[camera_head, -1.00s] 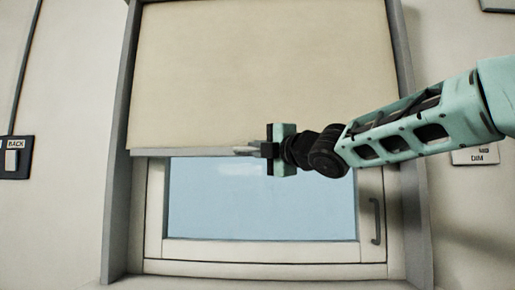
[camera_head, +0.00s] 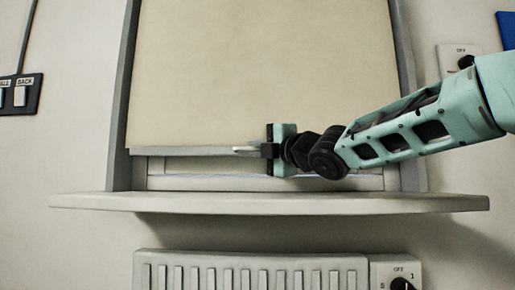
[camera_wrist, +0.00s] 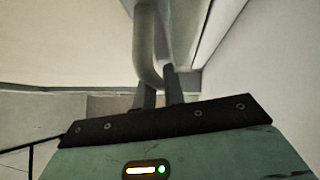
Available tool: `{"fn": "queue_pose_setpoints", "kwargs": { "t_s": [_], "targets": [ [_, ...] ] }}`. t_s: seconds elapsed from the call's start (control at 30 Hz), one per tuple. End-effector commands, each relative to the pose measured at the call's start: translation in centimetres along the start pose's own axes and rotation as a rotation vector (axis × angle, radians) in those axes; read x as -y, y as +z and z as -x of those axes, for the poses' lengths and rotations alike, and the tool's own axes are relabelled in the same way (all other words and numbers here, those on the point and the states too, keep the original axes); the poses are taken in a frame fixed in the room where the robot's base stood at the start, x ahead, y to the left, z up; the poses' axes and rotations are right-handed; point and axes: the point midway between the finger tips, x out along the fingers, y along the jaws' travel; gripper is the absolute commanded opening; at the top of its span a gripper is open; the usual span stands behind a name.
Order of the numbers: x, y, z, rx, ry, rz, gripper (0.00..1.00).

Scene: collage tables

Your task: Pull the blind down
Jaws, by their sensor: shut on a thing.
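The cream blind (camera_head: 260,75) hangs in the window frame, with its grey bottom bar (camera_head: 185,151) a little above the sill. A narrow strip of window frame (camera_head: 215,183) shows below the bar. My gripper (camera_head: 262,150) is at the bar, right of its middle, shut on the light grey blind handle (camera_head: 244,150). In the wrist view, the curved handle (camera_wrist: 146,45) runs down between my two dark fingers (camera_wrist: 160,88). The exact contact is partly hidden by the fingers.
A wide window sill (camera_head: 270,203) juts out below the gripper, with a radiator (camera_head: 255,273) under it. A dial (camera_head: 400,282) sits beside the radiator. Switch panels are on the wall at left (camera_head: 20,95) and right (camera_head: 460,58).

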Motion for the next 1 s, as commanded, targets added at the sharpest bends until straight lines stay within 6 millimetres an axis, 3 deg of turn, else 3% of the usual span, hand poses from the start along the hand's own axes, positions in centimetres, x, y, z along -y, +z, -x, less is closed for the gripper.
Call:
{"fn": "queue_pose_setpoints", "kwargs": {
  "t_s": [0.03,0.13,0.67,0.7,0.73,1.0],
  "targets": [
    [1.0,-0.1,0.2,0.001,0.000,0.001,0.00],
    [1.6,-0.1,0.3,0.002,0.001,0.000,0.00],
    [2.4,-0.2,0.3,0.001,-0.008,-0.002,0.00],
    [2.5,-0.2,0.3,0.001,-0.009,-0.001,0.22],
    [2.5,-0.2,0.3,0.001,-0.009,-0.001,0.30],
    [2.1,-0.2,0.3,0.001,-0.003,-0.001,0.33]
  ]
}}
